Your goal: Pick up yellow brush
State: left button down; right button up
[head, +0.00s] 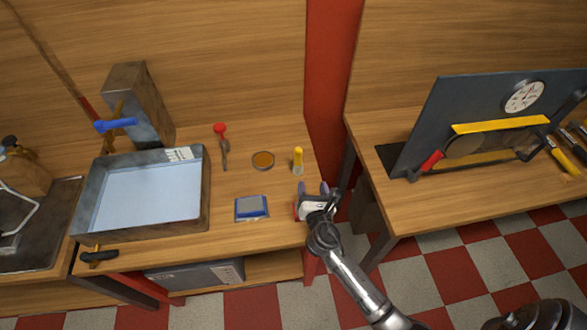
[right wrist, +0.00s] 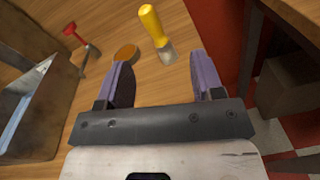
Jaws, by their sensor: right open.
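The yellow brush (head: 298,160) lies or stands near the right edge of the wooden bench in the head view. It has a yellow handle and a pale grey end. In the right wrist view the brush (right wrist: 157,30) is ahead of the fingers, its pale end towards me and its handle pointing away. My right gripper (head: 313,188) is open and empty, a little nearer to me than the brush and apart from it. Its two purple fingers (right wrist: 160,82) show in the right wrist view. My left gripper is not in view.
An orange-topped round tin (head: 263,160) is left of the brush, with a red-handled tool (head: 222,145) beyond it. A blue pad (head: 252,208) and a large metal tray (head: 205,205) lie further left. A red post (head: 330,90) and a second bench (head: 450,210) are on the right.

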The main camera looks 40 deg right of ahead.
aim_at(299, 158)
jog(key=w+f+n+b, duration=0.1)
jog(key=w+f+n, duration=0.1)
jog(key=shift+w+n+t+y, duration=0.2)
jog(key=shift+n+t+y, duration=0.1)
jog(key=shift+t, duration=0.1)
jog(key=shift+w+n, duration=0.3)
jog(key=shift+w, duration=0.1)
jog(key=b+x, duration=0.1)
jog(key=x, duration=0.7)
jog(key=shift+w+b, duration=0.1)
jog(key=shift+b, duration=0.25)
jog(key=shift+w+d+f, duration=0.15)
jog(key=shift+w+d, duration=0.1)
jog(key=shift+w, duration=0.2)
jog(key=b+x, duration=0.1)
jog(key=x, duration=0.2)
jog(key=shift+w+f+b, duration=0.1)
jog(key=shift+w+b, duration=0.05)
jog(key=shift+b, duration=0.15)
jog(key=shift+w+d, duration=0.3)
jog(key=shift+w, duration=0.1)
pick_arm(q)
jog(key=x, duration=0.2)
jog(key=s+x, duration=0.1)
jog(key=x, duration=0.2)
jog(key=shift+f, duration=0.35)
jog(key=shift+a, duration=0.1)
